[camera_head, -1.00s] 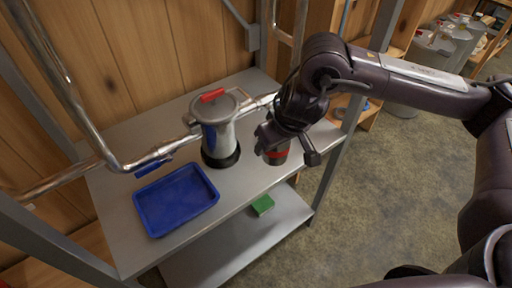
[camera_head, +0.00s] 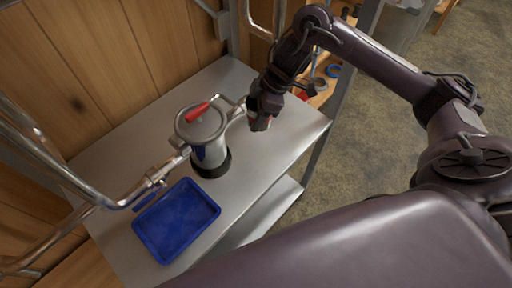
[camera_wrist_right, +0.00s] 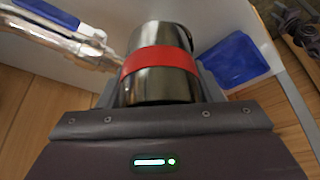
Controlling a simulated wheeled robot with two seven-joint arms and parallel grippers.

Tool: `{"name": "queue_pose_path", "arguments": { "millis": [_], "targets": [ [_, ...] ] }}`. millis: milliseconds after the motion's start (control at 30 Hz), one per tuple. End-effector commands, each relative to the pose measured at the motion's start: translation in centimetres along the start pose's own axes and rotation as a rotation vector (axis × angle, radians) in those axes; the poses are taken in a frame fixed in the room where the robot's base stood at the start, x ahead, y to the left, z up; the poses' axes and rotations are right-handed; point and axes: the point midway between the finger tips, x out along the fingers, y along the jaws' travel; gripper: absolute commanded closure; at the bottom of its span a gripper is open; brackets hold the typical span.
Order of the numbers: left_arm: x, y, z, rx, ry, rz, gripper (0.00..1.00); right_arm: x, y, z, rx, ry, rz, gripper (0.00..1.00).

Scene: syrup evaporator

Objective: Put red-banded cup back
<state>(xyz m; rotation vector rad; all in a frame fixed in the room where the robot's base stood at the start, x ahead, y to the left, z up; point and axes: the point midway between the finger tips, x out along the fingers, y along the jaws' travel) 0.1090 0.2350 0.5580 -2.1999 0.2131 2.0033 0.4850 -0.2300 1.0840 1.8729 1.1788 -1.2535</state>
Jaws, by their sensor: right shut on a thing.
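The red-banded cup (camera_wrist_right: 158,88) is a dark, glossy metal cylinder with a broad red band, filling the middle of the right wrist view. My right gripper (camera_head: 262,118) is shut on it. In the head view the gripper is at the far right part of the grey shelf, right of the lidded canister, and hides most of the cup. I cannot tell whether the cup touches the shelf. My left gripper is not in view.
The grey shelf (camera_head: 120,142) holds a blue tray (camera_head: 176,222) and a metal canister (camera_head: 208,140) with a red lid handle. Metal pipes (camera_head: 125,196) run along the left and meet the canister. Bare shelf lies behind the canister and at front right.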

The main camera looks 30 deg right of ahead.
Motion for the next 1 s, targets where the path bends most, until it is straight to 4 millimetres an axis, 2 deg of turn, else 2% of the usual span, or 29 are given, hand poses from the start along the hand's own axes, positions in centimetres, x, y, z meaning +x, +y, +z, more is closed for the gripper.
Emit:
{"name": "queue_pose_path", "arguments": {
  "millis": [33, 200, 400, 500, 667, 800, 1000],
  "targets": [
    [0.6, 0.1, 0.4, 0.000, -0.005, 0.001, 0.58, 1.7, -0.2, 0.6, 0.004, 0.001, -0.008, 0.69],
    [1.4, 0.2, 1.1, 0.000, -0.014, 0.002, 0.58, 5.7, -0.2, 2.3, 0.007, 0.002, -0.008, 0.69],
    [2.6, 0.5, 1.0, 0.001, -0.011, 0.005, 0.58, 10.1, -0.1, 4.0, 0.007, 0.004, -0.005, 0.69],
    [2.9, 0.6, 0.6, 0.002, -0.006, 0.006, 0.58, 11.4, -0.1, 4.7, 0.005, 0.000, -0.003, 0.69],
    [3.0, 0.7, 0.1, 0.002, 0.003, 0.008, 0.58, 12.3, 0.0, 5.1, 0.002, 0.000, 0.001, 0.69],
    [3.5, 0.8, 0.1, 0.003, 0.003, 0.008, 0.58, 14.0, -0.1, 5.8, 0.004, 0.000, -0.004, 0.69],
    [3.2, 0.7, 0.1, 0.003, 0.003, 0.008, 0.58, 15.9, 0.0, 6.6, 0.003, 0.000, 0.000, 0.69]
  ]
}}
